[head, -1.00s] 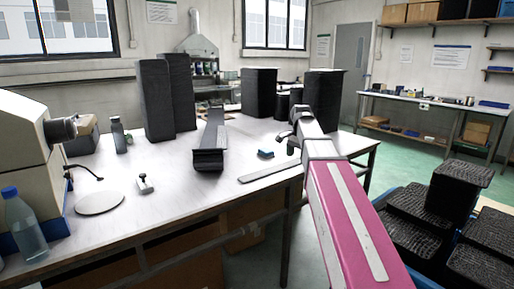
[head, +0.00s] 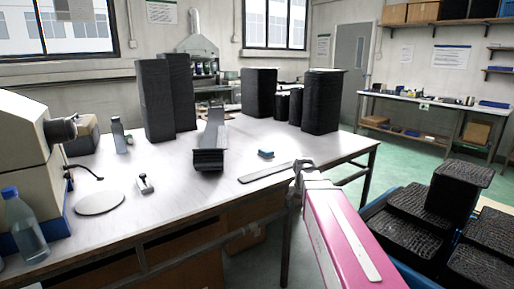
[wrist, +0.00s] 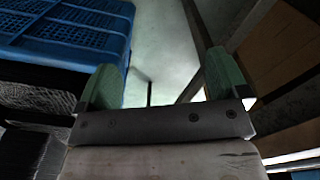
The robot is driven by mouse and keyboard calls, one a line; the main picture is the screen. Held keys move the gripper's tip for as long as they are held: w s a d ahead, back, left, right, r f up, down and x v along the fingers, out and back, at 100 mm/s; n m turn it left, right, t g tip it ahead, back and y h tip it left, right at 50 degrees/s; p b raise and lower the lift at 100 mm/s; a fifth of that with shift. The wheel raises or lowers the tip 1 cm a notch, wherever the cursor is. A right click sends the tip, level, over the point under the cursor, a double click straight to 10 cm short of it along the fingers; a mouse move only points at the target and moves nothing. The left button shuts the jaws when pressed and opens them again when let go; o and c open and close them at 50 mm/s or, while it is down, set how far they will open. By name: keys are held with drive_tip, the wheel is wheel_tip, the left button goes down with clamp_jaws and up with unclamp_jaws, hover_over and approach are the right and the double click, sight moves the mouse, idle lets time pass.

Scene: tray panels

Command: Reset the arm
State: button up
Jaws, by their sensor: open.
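My pink arm reaches forward at the lower right of the head view, and its end is beside the front right part of the workbench (head: 215,187). My gripper (wrist: 165,85) shows in the wrist view with its two green fingers wide apart and nothing between them. Below the fingers I see the pale green floor (wrist: 165,40). In the head view the fingers themselves are hard to make out.
A blue crate (wrist: 65,35) is close to the left finger; black blocks (head: 455,190) sit at the right. The bench holds tall black blocks (head: 155,100), a blue-capped bottle (head: 25,230), a small blue object (head: 266,154) and a flat metal strip (head: 265,172).

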drive_tip(key=s+f+n, duration=0.5)
drive_tip(key=s+f, duration=0.7)
drive_tip(key=f, duration=0.2)
drive_tip(key=shift+s+d+f, duration=0.25)
drive_tip(key=shift+d+f, duration=0.05)
drive_tip(key=shift+d, duration=0.05)
drive_tip(key=shift+c, duration=0.3)
